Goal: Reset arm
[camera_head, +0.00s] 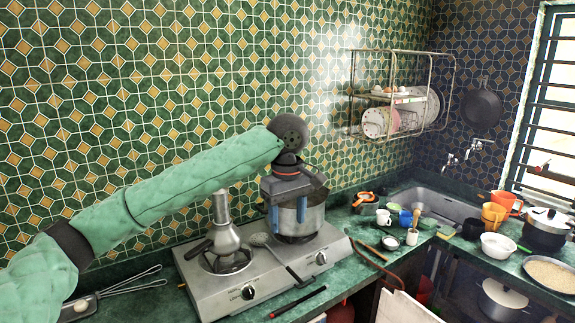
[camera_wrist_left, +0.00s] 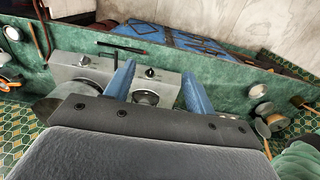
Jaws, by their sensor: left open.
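The two-burner gas hotplate (camera_head: 265,285) stands on the green counter. My left gripper (camera_head: 287,230) comes in from the left with its blue fingers pointing down. It is open, and its fingers overlap the silver pot (camera_head: 313,218) on the right burner in the head view. I cannot tell whether they touch the pot. In the left wrist view my left gripper (camera_wrist_left: 158,72) has its fingers apart with nothing clearly held, and the hotplate (camera_wrist_left: 165,84) and its knobs lie beyond them. My right gripper is in neither view.
A silver pot with a tall narrow neck (camera_head: 227,240) stands on the left burner. A whisk (camera_head: 130,286) lies at the left. Cups, bowls and a sink (camera_head: 440,207) fill the right. A dish rack (camera_head: 395,95) hangs on the wall.

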